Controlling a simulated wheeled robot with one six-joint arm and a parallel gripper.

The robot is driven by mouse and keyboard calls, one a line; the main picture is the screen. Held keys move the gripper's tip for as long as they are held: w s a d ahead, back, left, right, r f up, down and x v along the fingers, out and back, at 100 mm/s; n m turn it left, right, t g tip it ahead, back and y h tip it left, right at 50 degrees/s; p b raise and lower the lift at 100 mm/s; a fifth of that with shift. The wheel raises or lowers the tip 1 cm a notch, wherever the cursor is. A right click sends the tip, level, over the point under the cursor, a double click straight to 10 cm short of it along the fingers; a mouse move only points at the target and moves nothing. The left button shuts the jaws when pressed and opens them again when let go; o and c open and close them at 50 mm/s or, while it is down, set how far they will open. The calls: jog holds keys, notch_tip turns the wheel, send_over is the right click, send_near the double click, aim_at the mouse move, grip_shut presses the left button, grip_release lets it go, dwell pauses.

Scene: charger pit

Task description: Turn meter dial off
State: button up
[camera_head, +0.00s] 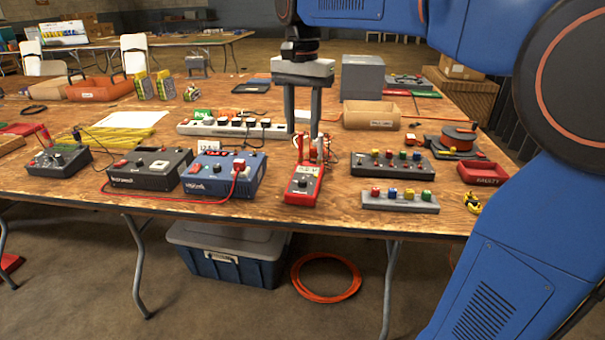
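The red meter (304,185) lies on the wooden table near its front edge, in the middle of the view. Its dark dial (301,184) faces up and is too small to tell where it points. Red and white leads or plugs stand up at its far end. My gripper (303,134) points down with its two grey fingers apart and nothing visible between them. Its fingertips appear just behind or above the meter's far end, apart from the dial. I cannot tell their exact height.
A blue power supply (223,175) with a red cable stands left of the meter. A dark button box (392,165) and a grey button strip (400,201) stand right. A white power strip (232,128) and an open tan box (371,116) lie behind.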

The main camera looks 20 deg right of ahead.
aim_at(302, 180)
notch_tip(302, 180, down, 14)
jog(key=shift+r, duration=0.1)
dwell(0.4)
jog(key=shift+c, duration=0.3)
grip_shut()
